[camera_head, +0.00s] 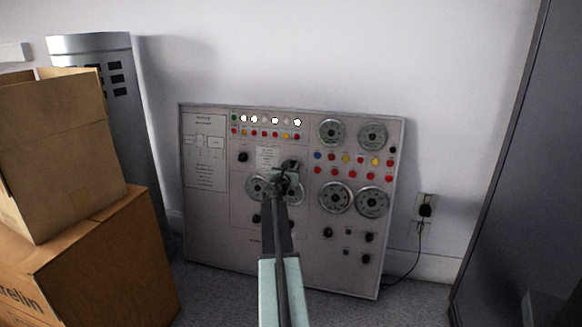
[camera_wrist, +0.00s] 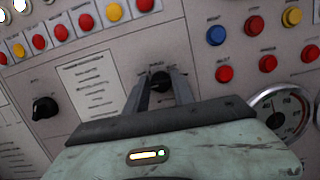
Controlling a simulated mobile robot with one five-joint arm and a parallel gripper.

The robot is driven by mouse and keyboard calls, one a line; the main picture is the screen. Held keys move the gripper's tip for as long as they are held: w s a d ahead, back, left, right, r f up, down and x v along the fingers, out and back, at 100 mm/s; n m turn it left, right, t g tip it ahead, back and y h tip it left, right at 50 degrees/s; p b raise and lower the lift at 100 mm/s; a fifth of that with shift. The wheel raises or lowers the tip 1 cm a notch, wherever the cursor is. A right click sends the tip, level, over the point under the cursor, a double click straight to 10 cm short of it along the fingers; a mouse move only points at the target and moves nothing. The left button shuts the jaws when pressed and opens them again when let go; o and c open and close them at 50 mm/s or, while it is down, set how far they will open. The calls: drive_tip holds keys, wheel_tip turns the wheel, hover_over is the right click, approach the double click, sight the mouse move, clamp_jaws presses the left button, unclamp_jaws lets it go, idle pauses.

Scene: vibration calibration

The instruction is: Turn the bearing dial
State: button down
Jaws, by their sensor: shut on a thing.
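The grey control panel (camera_head: 210,222) leans against the wall. A black dial (camera_wrist: 160,79) is on its face, with small markings around it too blurred to read for certain. I take it as the bearing dial by its place between my fingers. My gripper (camera_wrist: 161,84) reaches the panel with its two fingers on either side of this dial and is shut on it. In the head view, my gripper (camera_head: 287,178) covers most of the dial and part of the gauges behind it.
A similar black knob (camera_wrist: 45,107) sits to the left, past a printed label (camera_wrist: 90,86). Coloured buttons (camera_wrist: 216,35) and a round gauge (camera_wrist: 284,112) lie to the right. Cardboard boxes (camera_head: 95,265) stand at left, a dark cabinet (camera_head: 515,170) at right.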

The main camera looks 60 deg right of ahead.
drive_tip(key=m+g, duration=0.1)
drive_tip(key=m, duration=0.4)
drive_tip(key=shift+w+a, duration=0.15)
drive_tip(key=m, duration=0.2)
drive_tip(key=m+g+p, duration=0.1)
drive_tip(key=m, duration=0.2)
drive_tip(key=shift+g+p, duration=0.3)
drive_tip(key=m, duration=0.2)
drive_tip(key=m+p, duration=0.1)
drive_tip(key=m, duration=0.2)
drive_tip(key=shift+g+y, duration=0.3)
drive_tip(key=shift+y, duration=0.1)
drive_tip(key=shift+m+y+p, duration=0.3)
drive_tip(key=shift+m+p, duration=0.6)
drive_tip(key=shift+m, duration=1.1)
drive_tip(key=c, duration=1.1)
unclamp_jaws()
drive_tip(key=shift+f, duration=0.1)
